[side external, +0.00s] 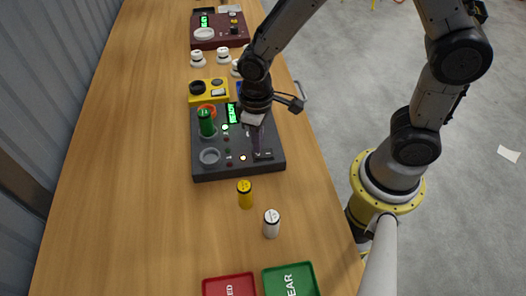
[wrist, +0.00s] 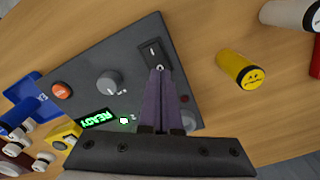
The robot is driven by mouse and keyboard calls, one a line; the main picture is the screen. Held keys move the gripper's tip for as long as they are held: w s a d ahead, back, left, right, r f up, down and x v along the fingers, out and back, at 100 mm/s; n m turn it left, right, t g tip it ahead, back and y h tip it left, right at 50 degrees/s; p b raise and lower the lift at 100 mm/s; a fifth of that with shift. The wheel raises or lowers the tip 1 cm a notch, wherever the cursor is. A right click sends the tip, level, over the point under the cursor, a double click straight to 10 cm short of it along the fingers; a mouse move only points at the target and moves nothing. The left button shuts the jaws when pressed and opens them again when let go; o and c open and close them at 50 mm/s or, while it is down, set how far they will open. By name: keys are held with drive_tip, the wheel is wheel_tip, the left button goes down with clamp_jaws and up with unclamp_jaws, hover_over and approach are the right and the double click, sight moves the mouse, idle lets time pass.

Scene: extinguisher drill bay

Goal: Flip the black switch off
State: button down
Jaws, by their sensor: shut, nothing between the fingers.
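The black switch (wrist: 151,50) is a rocker in a dark frame near the edge of the dark grey panel (wrist: 80,72), with small white marks on it. It also shows in the side view (side external: 264,155) at the panel's near right corner. My gripper (wrist: 159,72) is shut and empty, its purple-grey fingers pointing down at the switch's near end. The fingertips overlap that end in the wrist view; whether they touch it I cannot tell. In the side view my gripper (side external: 256,150) stands right beside the switch. Which way the rocker is tilted is unclear.
The panel has a lit green READY display (wrist: 95,118), a grey knob (wrist: 109,82) and an orange button (wrist: 62,90). Table left of the panel is clear.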

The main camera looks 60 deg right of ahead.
drive_tip(key=shift+f, duration=0.9)
idle(0.5)
drive_tip(key=shift+r, duration=3.55)
